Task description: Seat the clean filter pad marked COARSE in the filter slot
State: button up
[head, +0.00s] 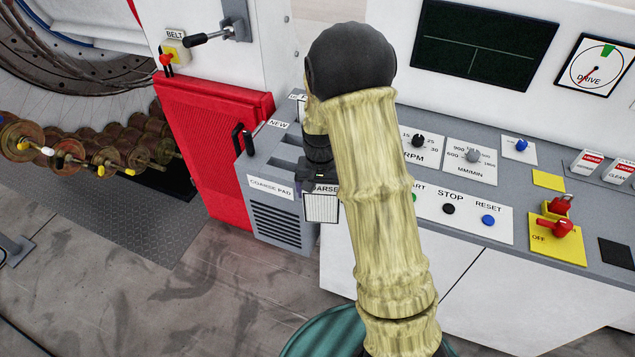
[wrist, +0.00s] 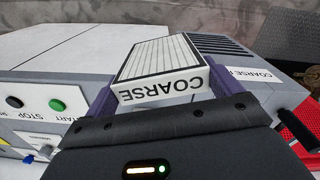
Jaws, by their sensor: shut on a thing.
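The filter pad marked COARSE (head: 321,208) has a white pleated face, a dark frame and a label along one edge. It also shows in the wrist view (wrist: 165,58), with COARSE upside down. My gripper (head: 320,186) is shut on the pad by its two sides; its purple fingers (wrist: 160,85) show in the wrist view. The pad hangs in front of the grey unit (head: 282,222), beside its COARSE PAD label (head: 270,188). Dark slots (head: 288,164) show on the unit's top. My arm hides part of the unit, and I cannot tell which opening is the filter slot.
A NEW label (head: 278,124) and a partly hidden label sit higher on the unit. A red panel (head: 215,140) with a black handle stands to its left. The control console (head: 470,190) with knobs and buttons is to the right.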

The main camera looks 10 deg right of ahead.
notch_tip(320, 180, down, 15)
jog(key=s+n, duration=0.2)
jog(key=n, duration=0.2)
jog(key=shift+a, duration=0.2)
jog(key=shift+s+f, duration=0.1)
jog(key=shift+f, duration=0.05)
